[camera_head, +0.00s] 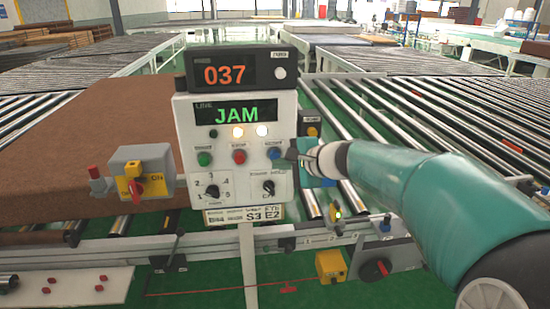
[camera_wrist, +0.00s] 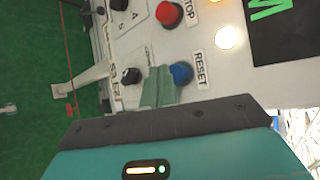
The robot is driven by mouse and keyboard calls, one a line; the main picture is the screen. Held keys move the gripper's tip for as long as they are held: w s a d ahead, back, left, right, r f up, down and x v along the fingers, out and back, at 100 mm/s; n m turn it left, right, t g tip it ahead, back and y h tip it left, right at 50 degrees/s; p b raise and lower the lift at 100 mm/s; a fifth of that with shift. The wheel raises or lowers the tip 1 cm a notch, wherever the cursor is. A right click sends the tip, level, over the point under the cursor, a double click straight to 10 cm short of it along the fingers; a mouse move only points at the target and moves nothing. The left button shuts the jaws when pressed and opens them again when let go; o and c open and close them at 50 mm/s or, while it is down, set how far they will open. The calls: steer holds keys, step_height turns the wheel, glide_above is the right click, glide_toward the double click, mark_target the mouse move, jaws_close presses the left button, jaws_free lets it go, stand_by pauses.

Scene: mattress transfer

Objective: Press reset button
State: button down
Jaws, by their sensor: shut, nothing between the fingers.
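The blue reset button (camera_head: 274,153) is the rightmost of three buttons on the white control panel (camera_head: 222,172). In the wrist view the reset button (camera_wrist: 181,73) shows beside its RESET label. My gripper (camera_head: 291,155) is shut and empty, just right of the button in the head view. In the wrist view my gripper's fingertips (camera_wrist: 160,80) are close beside the button. I cannot tell whether they touch it. The panel display (camera_head: 236,114) reads JAM, and two lamps below it are lit.
A red stop button (camera_head: 239,156) and a green button (camera_head: 204,158) sit left of the reset button. Knobs are below. A grey box with a red switch (camera_head: 136,188) stands at left. A brown mattress (camera_head: 90,150) lies on the rollers behind. A counter (camera_head: 225,75) reads 037.

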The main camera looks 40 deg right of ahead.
steer(key=shift+w, duration=0.15)
steer(key=shift+w+d, duration=0.2)
steer(key=shift+w, duration=0.05)
steer(key=shift+w+d, duration=0.5)
steer(key=shift+w, duration=0.15)
stand_by(1.5)
steer(key=shift+s, duration=0.1)
steer(key=shift+s+a, duration=0.7)
steer(key=shift+s, duration=0.2)
steer(key=s+a, duration=0.2)
steer(key=s, duration=0.2)
steer(key=shift+s+a, duration=0.1)
steer(key=shift+a, duration=0.3)
stand_by(0.7)
